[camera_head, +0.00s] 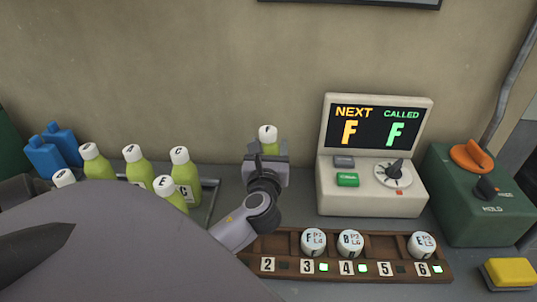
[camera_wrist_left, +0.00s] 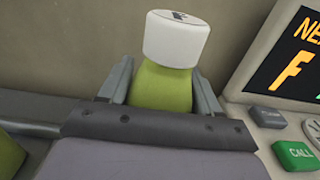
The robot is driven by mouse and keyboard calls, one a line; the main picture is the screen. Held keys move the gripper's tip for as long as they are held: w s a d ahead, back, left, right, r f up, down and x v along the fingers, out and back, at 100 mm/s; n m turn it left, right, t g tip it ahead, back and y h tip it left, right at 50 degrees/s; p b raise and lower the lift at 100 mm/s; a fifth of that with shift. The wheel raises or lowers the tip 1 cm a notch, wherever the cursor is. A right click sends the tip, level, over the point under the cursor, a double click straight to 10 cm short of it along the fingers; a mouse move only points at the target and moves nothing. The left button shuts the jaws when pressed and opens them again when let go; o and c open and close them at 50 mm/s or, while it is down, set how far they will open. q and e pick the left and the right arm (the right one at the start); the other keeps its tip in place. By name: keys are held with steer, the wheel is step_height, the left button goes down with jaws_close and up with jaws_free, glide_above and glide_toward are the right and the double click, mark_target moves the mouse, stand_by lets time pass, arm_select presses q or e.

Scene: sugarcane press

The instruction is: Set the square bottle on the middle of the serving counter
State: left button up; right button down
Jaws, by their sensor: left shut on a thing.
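A green bottle with a white cap (camera_head: 268,134) is between the fingers of my left gripper (camera_head: 267,154), which is shut on it. The cap carries a dark letter that looks like F. In the left wrist view the bottle (camera_wrist_left: 165,88) is upright with a finger on each side. Its lower body is hidden behind the gripper, so I cannot tell whether it is square or touches the counter. The grey counter (camera_head: 296,205) runs along the wall, and the gripper is over it, left of the display machine. My right gripper is not in view.
Several similar bottles (camera_head: 134,167) stand in a rack at left, beside blue bottles (camera_head: 44,155). The display machine (camera_head: 373,190) reads NEXT F, CALLED F. A wooden numbered rack (camera_head: 384,248) holds white-capped items in front. A green box (camera_head: 480,210) and yellow sponge (camera_head: 508,272) are at right.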

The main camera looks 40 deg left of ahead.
arm_select(q)
steer(key=shift+f+b, duration=0.45)
steer(key=shift+f, duration=1.45)
steer(key=shift+f, duration=0.2)
steer(key=o, duration=1.3)
steer(key=shift+r, duration=0.2)
steer(key=v, duration=1.2)
steer(key=shift+d, duration=0.1)
